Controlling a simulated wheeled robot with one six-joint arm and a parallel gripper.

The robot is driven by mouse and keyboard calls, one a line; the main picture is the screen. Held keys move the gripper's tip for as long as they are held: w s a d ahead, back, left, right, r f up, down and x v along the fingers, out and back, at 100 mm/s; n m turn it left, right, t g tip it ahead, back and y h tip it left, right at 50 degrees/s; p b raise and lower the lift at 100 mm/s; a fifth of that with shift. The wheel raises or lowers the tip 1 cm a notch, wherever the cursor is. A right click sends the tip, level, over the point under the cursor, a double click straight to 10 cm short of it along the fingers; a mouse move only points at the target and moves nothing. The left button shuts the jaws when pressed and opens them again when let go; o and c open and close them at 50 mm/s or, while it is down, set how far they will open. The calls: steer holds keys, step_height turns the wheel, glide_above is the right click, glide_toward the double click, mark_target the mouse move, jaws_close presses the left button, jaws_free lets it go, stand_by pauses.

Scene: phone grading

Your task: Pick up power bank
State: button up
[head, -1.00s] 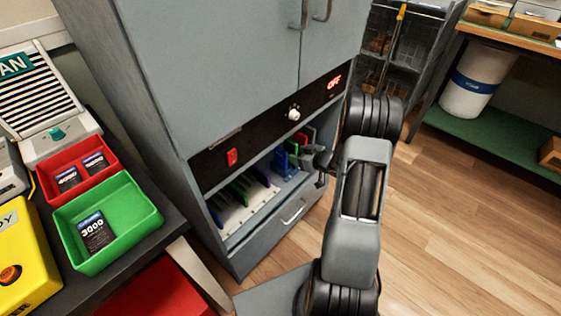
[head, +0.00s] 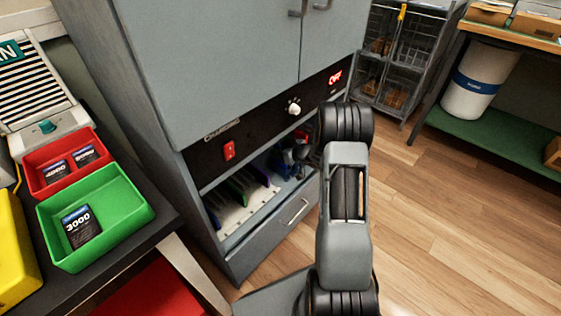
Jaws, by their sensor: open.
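My gripper (head: 303,143) is at the right end of the open shelf in the grey cabinet, largely hidden behind my arm. It is open. A slotted white rack (head: 236,216) in the shelf holds several thin upright items, among them a green one (head: 238,187). A blue item (head: 287,160) stands close beside the gripper; I cannot tell whether they touch. I cannot tell which item in the rack, if any, is a power bank. A dark block marked 3000 (head: 80,226) lies in the green bin (head: 125,213), far left of the gripper.
A red bin (head: 38,160) with two dark blocks stands behind the green bin on the dark bench. The cabinet (head: 215,70) has a red switch (head: 229,150), a knob (head: 294,108) and an OFF display. Shelf walls surround the rack. The wooden floor at right is clear.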

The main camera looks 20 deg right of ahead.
steer(key=shift+c, duration=0.3)
jaws_close()
stand_by(0.3)
